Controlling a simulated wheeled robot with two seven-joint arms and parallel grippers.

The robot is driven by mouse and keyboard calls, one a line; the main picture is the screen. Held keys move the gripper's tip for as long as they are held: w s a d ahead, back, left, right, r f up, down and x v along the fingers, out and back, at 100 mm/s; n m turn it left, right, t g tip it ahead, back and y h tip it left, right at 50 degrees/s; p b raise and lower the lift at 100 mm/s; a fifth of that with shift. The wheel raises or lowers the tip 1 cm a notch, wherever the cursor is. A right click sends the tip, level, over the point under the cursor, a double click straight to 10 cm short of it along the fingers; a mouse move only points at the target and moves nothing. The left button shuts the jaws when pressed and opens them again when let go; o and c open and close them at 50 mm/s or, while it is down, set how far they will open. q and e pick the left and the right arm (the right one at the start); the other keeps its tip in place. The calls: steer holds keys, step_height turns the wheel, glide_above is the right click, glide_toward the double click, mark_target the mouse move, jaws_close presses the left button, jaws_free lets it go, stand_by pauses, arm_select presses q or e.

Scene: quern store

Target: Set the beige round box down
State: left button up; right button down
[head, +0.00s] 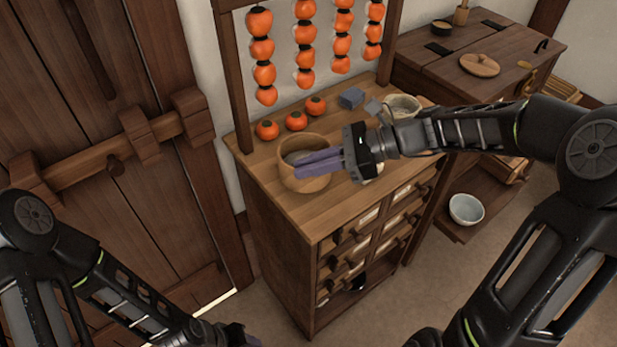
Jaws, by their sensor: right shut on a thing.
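The beige round box (304,184), tan and open-topped, is upright at the left part of the wooden cabinet's top (347,205). My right gripper (298,164) comes in from the right, its purple-grey fingers lying across the box's rim and opening. It is shut on the box; the fingers hide part of the rim and inside. I cannot tell whether the box's base touches the top. My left gripper (238,335) is at the bottom edge, mostly cut off, away from the cabinet.
Several orange persimmons (296,121) and a grey-blue block (351,98) are behind the box. A pale round container (402,106) stands at the back right. Strings of orange fruit (263,72) hang above. Bare wood lies in front of the box. A white bowl (466,209) sits lower right.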

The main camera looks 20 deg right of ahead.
mark_target(309, 179)
steer(key=shift+f, duration=1.95)
steer(key=c, duration=1.5)
jaws_free()
steer(key=b+v, duration=0.1)
steer(key=v, duration=1.1)
